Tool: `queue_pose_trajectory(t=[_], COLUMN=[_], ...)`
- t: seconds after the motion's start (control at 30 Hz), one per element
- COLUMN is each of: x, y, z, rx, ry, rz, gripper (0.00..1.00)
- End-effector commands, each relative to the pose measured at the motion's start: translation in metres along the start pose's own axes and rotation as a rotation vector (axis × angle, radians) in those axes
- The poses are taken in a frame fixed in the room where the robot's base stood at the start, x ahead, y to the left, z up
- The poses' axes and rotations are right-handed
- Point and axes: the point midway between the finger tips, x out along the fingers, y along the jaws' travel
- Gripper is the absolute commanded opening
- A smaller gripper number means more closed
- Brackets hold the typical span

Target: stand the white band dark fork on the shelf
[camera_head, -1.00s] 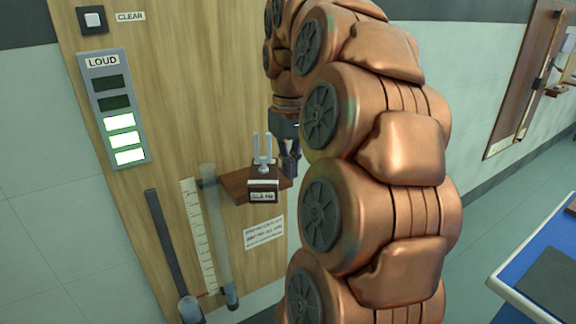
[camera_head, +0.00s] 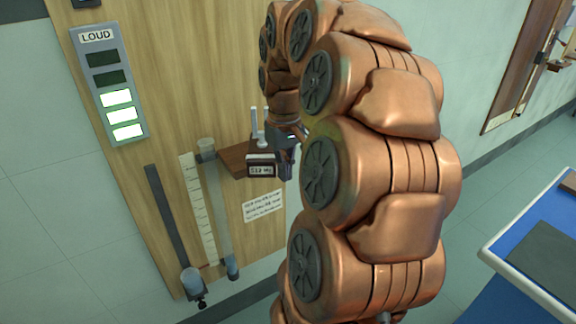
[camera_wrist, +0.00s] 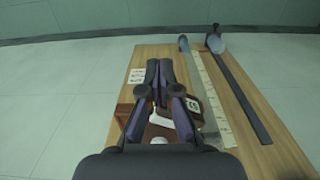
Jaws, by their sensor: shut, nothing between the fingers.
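A pale two-pronged fork (camera_head: 260,126) stands upright on a small dark box (camera_head: 262,169) with a white label, at the wooden shelf (camera_head: 234,160) on the panel. I cannot make out a dark fork with a white band. My gripper (camera_head: 286,160) is just right of the fork and box, partly hidden by my arm. In the wrist view my gripper's fingers (camera_wrist: 160,64) are together and empty. The box's label (camera_wrist: 190,103) shows right of them, and pale fork parts show between and below them, largely covered.
The wooden panel (camera_head: 180,100) carries a LOUD meter (camera_head: 110,88) with three lit green bars, a scale strip (camera_head: 198,205), a clear tube (camera_head: 216,215) and a dark bar (camera_head: 170,215). A blue-topped table (camera_head: 500,248) with a dark mat stands at right.

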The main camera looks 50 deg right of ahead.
Motion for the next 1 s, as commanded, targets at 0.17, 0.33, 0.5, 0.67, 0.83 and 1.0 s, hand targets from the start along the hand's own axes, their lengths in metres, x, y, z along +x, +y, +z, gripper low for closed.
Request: queue_pose_trajectory(t=[0.17,0.33,0.5,0.67,0.83,1.0], x=[-0.001,-0.001,0.0,0.0,0.0,0.0], y=[0.001,0.0,0.0,0.0,0.0,0.0], z=[-0.015,-0.025,-0.028,-0.028,-0.028,-0.035], rx=[0.0,0.0,0.0,0.0,0.0,-0.001], ry=[-0.001,0.0,0.001,0.0,0.0,-0.002], rz=[0.0,0.0,0.0,0.0,0.0,-0.001], gripper=[0.0,0.0,0.0,0.0,0.0,0.0])
